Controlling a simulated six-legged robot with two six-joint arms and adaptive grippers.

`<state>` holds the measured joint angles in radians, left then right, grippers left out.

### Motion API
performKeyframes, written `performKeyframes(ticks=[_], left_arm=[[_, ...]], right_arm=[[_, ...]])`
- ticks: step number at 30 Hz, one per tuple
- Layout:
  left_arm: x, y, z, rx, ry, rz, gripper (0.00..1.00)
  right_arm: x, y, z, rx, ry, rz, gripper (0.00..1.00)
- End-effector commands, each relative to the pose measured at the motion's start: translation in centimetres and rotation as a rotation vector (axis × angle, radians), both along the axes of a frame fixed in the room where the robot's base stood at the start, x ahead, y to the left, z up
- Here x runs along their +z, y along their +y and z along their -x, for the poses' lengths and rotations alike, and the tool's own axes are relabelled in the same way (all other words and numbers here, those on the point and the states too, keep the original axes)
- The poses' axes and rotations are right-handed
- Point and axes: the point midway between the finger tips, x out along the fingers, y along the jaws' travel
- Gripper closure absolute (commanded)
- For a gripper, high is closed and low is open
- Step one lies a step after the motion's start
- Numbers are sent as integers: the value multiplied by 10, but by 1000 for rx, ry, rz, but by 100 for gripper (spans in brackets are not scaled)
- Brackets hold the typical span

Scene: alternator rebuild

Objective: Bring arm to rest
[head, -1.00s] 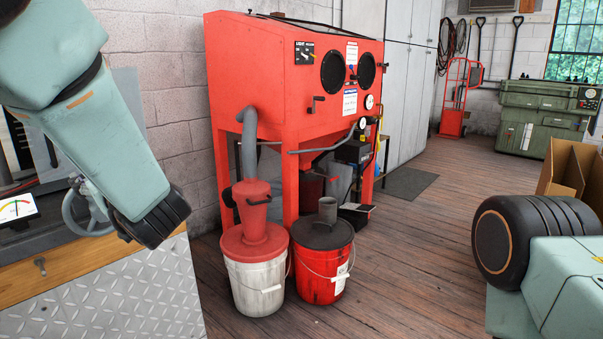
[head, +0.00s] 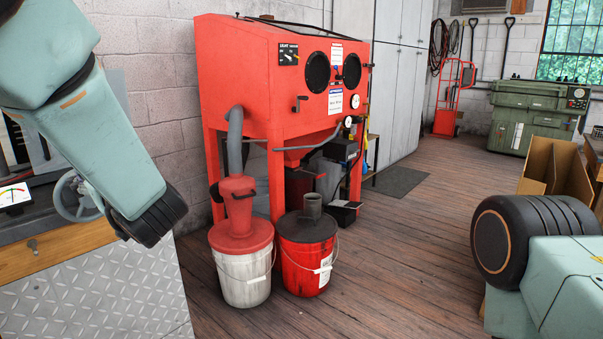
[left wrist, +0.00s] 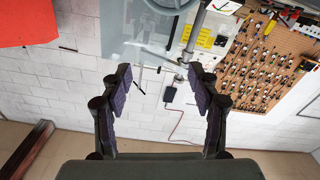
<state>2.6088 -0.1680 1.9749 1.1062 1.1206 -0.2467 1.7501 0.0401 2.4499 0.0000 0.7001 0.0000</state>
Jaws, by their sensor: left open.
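My left arm (head: 95,125) comes in from the left in the head view, bent, with its dark joint hanging over the front of a workbench. Its gripper is out of the head view. In the left wrist view my left gripper (left wrist: 160,88) is open, its two dark finger pads well apart with nothing between them. Beyond the fingers are a white block wall and a grey machine. Part of my right arm (head: 560,280) shows at the lower right of the head view; its gripper is not in view.
A red blast cabinet (head: 255,75) stands in the middle, with a white bucket (head: 243,287) and a red bucket (head: 300,270) before it. The workbench (head: 60,265) is at left, cardboard boxes (head: 540,165) at right. A tool pegboard (left wrist: 270,60) shows in the wrist view. Wooden floor is open between.

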Motion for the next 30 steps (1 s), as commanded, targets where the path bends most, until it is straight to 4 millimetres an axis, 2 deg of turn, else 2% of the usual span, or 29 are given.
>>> performKeyframes(ticks=[8, 11, 17, 20, 21, 23, 24, 26, 27, 29, 30], left_arm=[[-23, -21, -16, -169, 68, 18, 39], [-47, -30, -17, -246, 142, 18, 39], [-124, -52, -2, -407, 360, 45, 39], [-178, -65, 21, -495, 514, 78, 39], [-200, -70, 34, -529, 578, 95, 39], [-233, -78, 56, -580, 677, 122, 39], [-253, -83, 72, -612, 740, 143, 39], [-281, -90, 99, -656, 834, 175, 39], [-298, -95, 119, -684, 897, 199, 39], [-322, -102, 150, -724, 988, 237, 39], [-336, -106, 172, -749, 1048, 262, 39]], right_arm=[[0, 0, 0, 0, 0, 0, 53], [2, 0, 0, 0, 0, 0, 53], [9, 0, 0, 0, 0, 0, 53], [15, 0, 0, 0, 0, 0, 53], [17, 0, 0, 0, 0, 0, 53], [21, 0, 0, 0, 0, 0, 53], [24, 0, 0, 0, 0, 0, 53], [28, 0, 0, 0, 0, 0, 53], [30, 0, 0, 0, 0, 0, 53], [34, 0, 0, 0, 0, 0, 53], [37, 0, 0, 0, 0, 0, 53]])
